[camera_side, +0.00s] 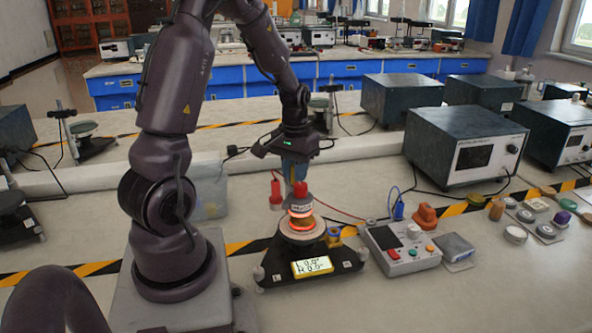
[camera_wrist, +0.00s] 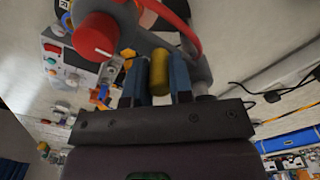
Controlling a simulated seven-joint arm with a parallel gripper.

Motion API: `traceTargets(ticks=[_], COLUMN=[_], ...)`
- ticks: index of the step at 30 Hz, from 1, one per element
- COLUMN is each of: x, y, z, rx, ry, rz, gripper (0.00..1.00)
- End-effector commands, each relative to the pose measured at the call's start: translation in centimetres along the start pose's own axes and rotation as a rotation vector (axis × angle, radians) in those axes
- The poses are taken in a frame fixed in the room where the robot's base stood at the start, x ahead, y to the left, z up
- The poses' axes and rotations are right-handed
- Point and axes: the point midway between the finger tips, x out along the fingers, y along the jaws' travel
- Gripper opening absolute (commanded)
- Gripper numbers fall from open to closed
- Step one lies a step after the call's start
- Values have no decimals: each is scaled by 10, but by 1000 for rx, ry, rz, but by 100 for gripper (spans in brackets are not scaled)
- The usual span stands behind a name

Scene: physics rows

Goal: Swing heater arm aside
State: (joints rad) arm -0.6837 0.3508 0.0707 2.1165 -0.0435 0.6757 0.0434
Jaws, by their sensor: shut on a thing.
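The heater apparatus stands on a black base (camera_side: 345,265) in the side view, with an orange-glowing ring (camera_side: 300,210) at its middle. Red cylindrical parts (camera_side: 276,193) rise beside and above the ring. My gripper (camera_side: 295,177) points down just above the apparatus. In the wrist view, its blue fingers (camera_wrist: 160,82) are shut on a yellow-brown upright post (camera_wrist: 160,70). A dark grey arm (camera_wrist: 200,68) runs behind the post, and a large red knob (camera_wrist: 96,37) is at its left. The side view hides the exact grip behind the fingers.
A yellow display (camera_side: 312,267) is on the base's front. A control box (camera_side: 405,250) with buttons stands close at the right, and cables run behind. A large instrument (camera_side: 463,150) stands further right. Several small items lie at the far right. The front bench is clear.

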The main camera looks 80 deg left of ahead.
Motion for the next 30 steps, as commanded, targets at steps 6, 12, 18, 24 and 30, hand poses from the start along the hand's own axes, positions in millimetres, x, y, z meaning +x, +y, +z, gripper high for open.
traceTargets(ticks=[6, 12, 18, 24, 30], x=[0, -1, -1, -1, -1], y=[-4, -8, -13, -18, -24], z=[4, 7, 10, 12, 14], rx=[83, 180, 281, 380, 481], ry=[-1, 0, 0, -1, -1], rz=[1, 1, 1, 1, 0], gripper=[0, 0, 0, 0, 0])
